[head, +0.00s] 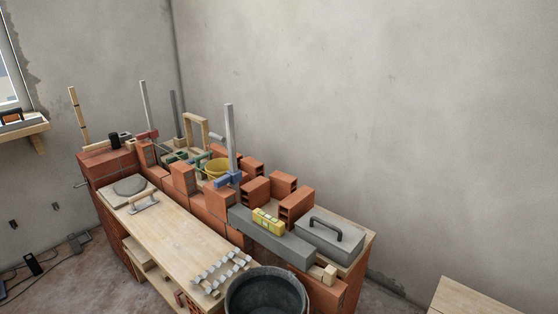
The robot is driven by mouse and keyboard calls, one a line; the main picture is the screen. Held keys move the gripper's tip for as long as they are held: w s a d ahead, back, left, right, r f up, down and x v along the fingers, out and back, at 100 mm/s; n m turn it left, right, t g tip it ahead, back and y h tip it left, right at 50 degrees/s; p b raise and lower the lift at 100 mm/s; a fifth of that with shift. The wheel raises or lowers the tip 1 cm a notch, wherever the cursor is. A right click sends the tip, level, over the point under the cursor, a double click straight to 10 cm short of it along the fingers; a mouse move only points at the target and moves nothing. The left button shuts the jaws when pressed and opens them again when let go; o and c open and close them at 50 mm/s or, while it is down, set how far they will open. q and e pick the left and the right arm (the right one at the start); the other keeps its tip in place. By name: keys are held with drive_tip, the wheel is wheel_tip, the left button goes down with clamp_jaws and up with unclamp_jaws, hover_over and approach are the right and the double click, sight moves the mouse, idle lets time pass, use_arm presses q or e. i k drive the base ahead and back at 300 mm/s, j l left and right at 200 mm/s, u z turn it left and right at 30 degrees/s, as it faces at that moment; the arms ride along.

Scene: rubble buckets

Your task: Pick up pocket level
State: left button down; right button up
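Neither of my grippers is in the head view.
A grey box with a black handle (330,238) stands right of the level. Hollow red bricks (256,190) and an upright clamp (230,145) stand behind and left of it. A dark bucket (266,291) is in front. The plank (175,237) has bare room.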

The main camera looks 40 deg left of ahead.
sight(273, 224)
drive_tip(key=u, duration=1.05)
